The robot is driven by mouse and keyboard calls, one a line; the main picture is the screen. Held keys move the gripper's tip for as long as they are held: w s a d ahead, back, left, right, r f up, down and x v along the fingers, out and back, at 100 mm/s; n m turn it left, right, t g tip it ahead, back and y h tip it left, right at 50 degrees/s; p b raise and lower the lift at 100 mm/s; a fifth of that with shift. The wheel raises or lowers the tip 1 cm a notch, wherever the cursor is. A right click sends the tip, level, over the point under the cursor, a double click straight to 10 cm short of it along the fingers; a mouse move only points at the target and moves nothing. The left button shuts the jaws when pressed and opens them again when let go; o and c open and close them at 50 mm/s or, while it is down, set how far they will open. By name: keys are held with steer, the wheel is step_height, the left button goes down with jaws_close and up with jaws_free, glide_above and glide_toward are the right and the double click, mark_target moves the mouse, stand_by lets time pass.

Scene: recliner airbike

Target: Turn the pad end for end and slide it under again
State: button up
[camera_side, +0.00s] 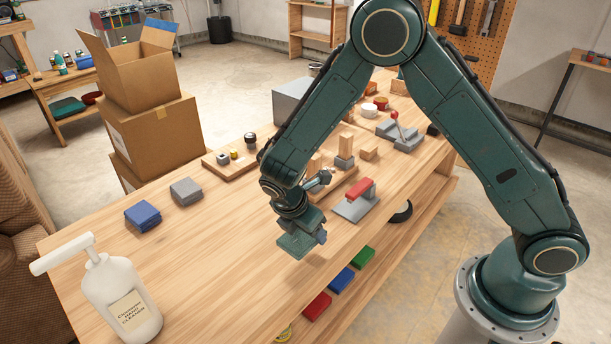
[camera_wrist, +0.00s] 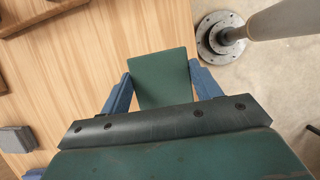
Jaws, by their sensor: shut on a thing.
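My gripper (camera_side: 306,226) hangs over the front part of the wooden table and is shut on a flat green pad (camera_side: 294,244). The wrist view shows the pad (camera_wrist: 160,85) between the two blue-grey fingers of my gripper (camera_wrist: 160,70), gripped across its sides, with its far end reaching past the fingertips. The pad appears roughly level, above the table top and near its front edge. A grey block with a red bar on top (camera_side: 360,190) stands on the table to the right of my gripper, apart from the pad. What the pad goes under cannot be told for sure.
A blue block (camera_side: 143,215) and a grey block (camera_side: 186,191) lie left on the table. A white pump bottle (camera_side: 120,300) stands at the front left. Wooden pegs and fixtures (camera_side: 345,150) stand behind my gripper. Red, blue and green pads (camera_side: 341,280) lie on the lower shelf.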

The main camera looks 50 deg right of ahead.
mark_target(308, 243)
steer(key=shift+f, duration=2.1)
steer(key=shift+f, duration=0.3)
steer(key=o, duration=0.8)
steer(key=shift+s, duration=0.1)
steer(key=shift+s+f, duration=0.1)
steer(key=shift+w+r, duration=0.2)
steer(key=shift+r, duration=2.9)
